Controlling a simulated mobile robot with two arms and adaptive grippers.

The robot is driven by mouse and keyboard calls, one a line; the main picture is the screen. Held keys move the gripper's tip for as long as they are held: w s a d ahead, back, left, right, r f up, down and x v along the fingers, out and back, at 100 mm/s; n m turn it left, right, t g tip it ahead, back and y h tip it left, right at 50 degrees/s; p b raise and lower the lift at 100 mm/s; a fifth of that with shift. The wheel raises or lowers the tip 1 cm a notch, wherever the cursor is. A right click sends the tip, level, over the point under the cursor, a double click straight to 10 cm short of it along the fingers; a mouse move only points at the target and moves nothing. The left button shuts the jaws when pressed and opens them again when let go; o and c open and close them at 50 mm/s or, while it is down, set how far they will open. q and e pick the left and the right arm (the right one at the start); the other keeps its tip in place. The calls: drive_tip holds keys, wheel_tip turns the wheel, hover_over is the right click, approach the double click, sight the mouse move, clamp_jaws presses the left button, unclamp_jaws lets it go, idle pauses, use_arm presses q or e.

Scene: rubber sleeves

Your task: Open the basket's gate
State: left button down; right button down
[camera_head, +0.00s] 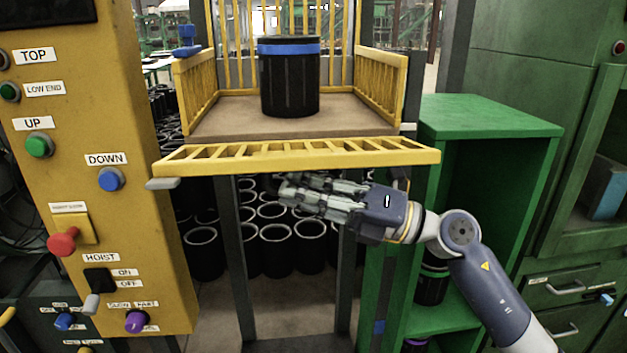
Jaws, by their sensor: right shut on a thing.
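The yellow basket (183,97) has barred sides and a brown floor. Its barred yellow gate (300,157) lies folded down, nearly level, at the front edge of the floor, jutting toward me. My right gripper (285,187) is just below the gate's near edge, with its fingers pointing left. Its jaws are closed at the gate's underside; the exact contact is hidden in shadow. A black sleeve with a blue band (290,78) stands upright on the basket floor. My left gripper is not in view.
A yellow control panel (108,220) with labelled buttons stands at the left. A green open cabinet (490,117) stands close at the right, behind my right arm. Several black sleeves (275,233) stand on the floor below and behind the basket.

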drive_tip(key=shift+w+f, duration=0.2)
drive_tip(key=shift+f, duration=0.2)
drive_tip(key=c, duration=1.6)
unclamp_jaws()
drive_tip(key=shift+w, duration=0.1)
drive_tip(key=v, duration=1.2)
drive_tip(key=shift+f, duration=0.1)
